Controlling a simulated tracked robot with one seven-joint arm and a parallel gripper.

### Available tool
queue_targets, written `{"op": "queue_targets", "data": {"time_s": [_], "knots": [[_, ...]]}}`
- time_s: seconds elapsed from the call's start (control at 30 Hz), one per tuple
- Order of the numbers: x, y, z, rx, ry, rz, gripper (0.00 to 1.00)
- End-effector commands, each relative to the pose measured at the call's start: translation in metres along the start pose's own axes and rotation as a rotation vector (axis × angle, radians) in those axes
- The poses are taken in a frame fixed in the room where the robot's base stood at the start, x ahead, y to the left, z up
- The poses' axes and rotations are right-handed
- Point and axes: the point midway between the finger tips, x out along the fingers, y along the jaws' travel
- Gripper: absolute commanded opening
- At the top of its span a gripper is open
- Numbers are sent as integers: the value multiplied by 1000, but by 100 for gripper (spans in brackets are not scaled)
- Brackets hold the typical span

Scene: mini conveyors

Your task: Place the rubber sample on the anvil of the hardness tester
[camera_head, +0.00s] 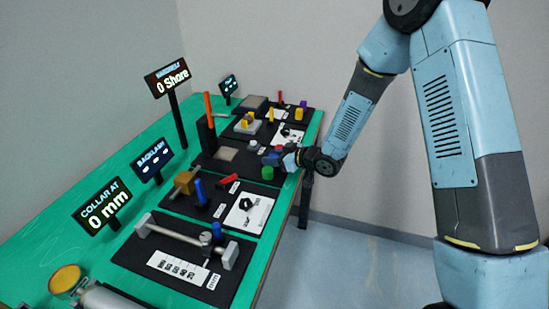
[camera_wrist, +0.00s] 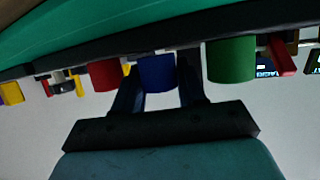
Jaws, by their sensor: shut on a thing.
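My gripper (camera_head: 274,157) reaches in from the right over the black board of the hardness tester. In the wrist view its two dark fingers (camera_wrist: 160,92) are shut on a blue cylinder (camera_wrist: 157,73). A red cylinder (camera_wrist: 104,76) and a green cylinder (camera_wrist: 231,61) stand on either side of it. The green cylinder also shows in the head view (camera_head: 267,173), just in front of the gripper. The hardness tester (camera_head: 206,134) is a black column with an orange-red handle. I cannot tell which part is the anvil.
The hardness sign (camera_head: 172,78) reads 0 Shore. Nearer on the green table (camera_head: 52,240) are a board with a brass block (camera_head: 184,182) and a red lever (camera_head: 228,180), and a collar gauge (camera_head: 190,238). More boards stand behind.

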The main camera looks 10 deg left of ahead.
Motion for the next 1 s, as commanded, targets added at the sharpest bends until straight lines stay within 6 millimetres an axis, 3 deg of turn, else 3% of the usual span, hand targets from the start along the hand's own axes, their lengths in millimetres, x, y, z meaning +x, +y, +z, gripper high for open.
{"op": "queue_targets", "data": {"time_s": [0.2,0.23,0.47,0.9,1.0], "knots": [[2,0,4,1,-1,0,11],[2,0,4,0,0,0,42],[1,0,4,0,0,0,64],[2,0,4,-1,0,-1,66],[-9,1,3,-1,1,2,66]]}}
